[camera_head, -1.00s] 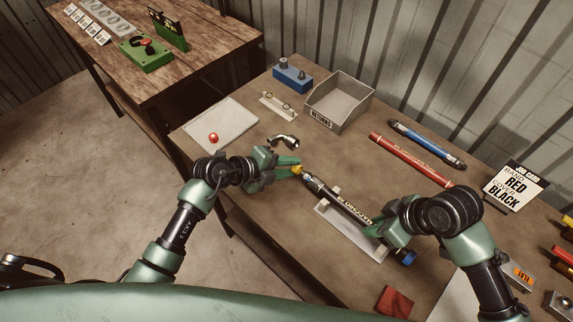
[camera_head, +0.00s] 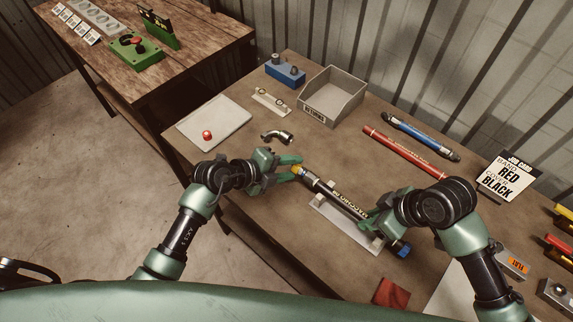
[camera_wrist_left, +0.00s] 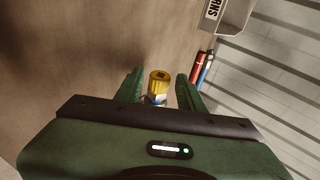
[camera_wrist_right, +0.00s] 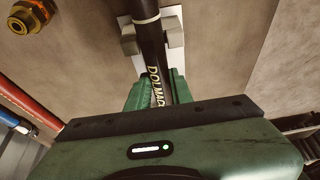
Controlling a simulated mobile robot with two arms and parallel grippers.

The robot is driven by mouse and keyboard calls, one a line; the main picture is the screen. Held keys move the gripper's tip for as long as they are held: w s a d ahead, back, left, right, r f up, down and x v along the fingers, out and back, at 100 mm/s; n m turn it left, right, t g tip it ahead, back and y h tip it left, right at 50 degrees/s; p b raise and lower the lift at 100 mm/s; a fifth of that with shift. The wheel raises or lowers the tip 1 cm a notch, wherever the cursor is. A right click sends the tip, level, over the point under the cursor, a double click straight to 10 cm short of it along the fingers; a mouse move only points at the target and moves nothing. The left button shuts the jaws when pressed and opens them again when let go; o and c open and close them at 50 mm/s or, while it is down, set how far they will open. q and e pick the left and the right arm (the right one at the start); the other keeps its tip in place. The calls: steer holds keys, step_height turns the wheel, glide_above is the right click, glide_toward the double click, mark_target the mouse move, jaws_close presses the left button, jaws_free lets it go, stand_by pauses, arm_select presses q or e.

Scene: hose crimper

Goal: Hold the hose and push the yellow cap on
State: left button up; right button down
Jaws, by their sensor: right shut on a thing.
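The black hose (camera_head: 345,204) with yellow lettering lies slantwise over a pale holder (camera_head: 328,225) on the bench. My right gripper (camera_head: 371,226) is shut on the hose near its blue end (camera_head: 402,249); the grip also shows in the right wrist view (camera_wrist_right: 158,92). The yellow cap (camera_head: 299,170) is at the hose's upper left end. My left gripper (camera_head: 290,167) is open there, and in the left wrist view the yellow cap (camera_wrist_left: 159,80) stands between its fingers with a gap on each side. How far the cap sits on the hose cannot be told.
A metal elbow fitting (camera_head: 278,137) lies just behind my left gripper. A white mat (camera_head: 228,118) with a red ball-like piece, a grey bin (camera_head: 330,98), a red hose (camera_head: 405,152), a blue hose (camera_head: 420,136) and a sign (camera_head: 508,177) stand around. A red cloth (camera_head: 391,292) lies in front.

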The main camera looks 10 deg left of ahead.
arm_select(q)
steer(key=shift+o, duration=0.3)
steer(key=shift+a, duration=0.1)
steer(key=shift+a+r, duration=0.1)
steer(key=shift+a, duration=0.05)
steer(key=v, duration=1.1)
steer(key=shift+s+r, duration=0.2)
steer(key=shift+s, duration=0.05)
steer(key=shift+a, duration=0.1)
arm_select(e)
steer(key=c, duration=1.2)
jaws_free()
steer(key=shift+o, duration=0.2)
steer(key=shift+r, duration=0.1)
